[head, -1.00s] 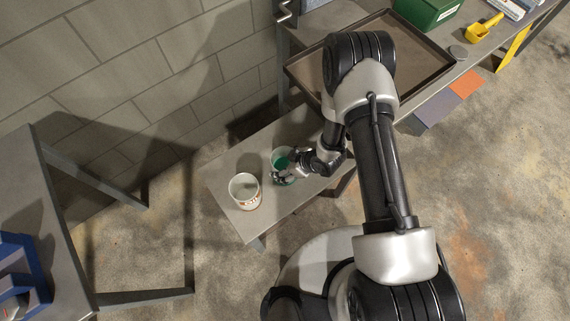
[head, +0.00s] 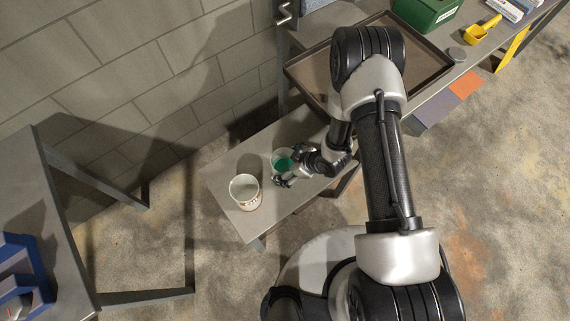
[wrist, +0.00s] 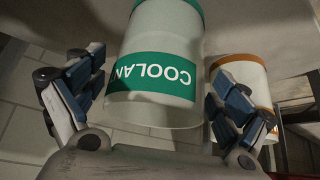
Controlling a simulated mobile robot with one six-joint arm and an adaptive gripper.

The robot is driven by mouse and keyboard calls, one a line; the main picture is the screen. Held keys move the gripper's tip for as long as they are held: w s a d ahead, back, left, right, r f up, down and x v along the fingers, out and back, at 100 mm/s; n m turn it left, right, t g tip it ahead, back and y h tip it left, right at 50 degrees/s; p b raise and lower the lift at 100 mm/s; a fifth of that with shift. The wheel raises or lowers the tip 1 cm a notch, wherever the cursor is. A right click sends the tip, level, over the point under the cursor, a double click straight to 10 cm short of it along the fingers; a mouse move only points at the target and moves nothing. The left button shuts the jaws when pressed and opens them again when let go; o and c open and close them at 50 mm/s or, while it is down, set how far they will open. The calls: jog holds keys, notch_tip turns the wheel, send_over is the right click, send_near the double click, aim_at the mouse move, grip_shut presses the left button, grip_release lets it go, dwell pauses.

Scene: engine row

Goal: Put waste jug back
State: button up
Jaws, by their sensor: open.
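A white container with a green COOLANT band (wrist: 155,75) stands on the low bench (head: 232,222); its green inside shows in the head view (head: 282,161). My gripper (head: 285,180) is open at its near right side. In the wrist view the fingers (wrist: 158,95) are spread to either side of the coolant container, with visible gaps. A second white container with orange marks (head: 245,192) stands to the left on the same bench; its orange band shows in the wrist view (wrist: 240,72). I cannot read its label, so I cannot tell which one is the waste jug.
A large brown tray (head: 432,75) lies on the higher bench at the back right, near a green box (head: 425,12) and a yellow scoop (head: 483,27). A grey table (head: 50,215) with a blue holder is at left. A block wall stands behind the low bench.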

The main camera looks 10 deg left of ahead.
jog(key=p+v, duration=0.2)
jog(key=v, duration=0.7)
jog(key=shift+d+r+p, duration=0.2)
jog(key=shift+r+p, duration=0.1)
jog(key=shift+p, duration=0.1)
jog(key=shift+s, duration=0.1)
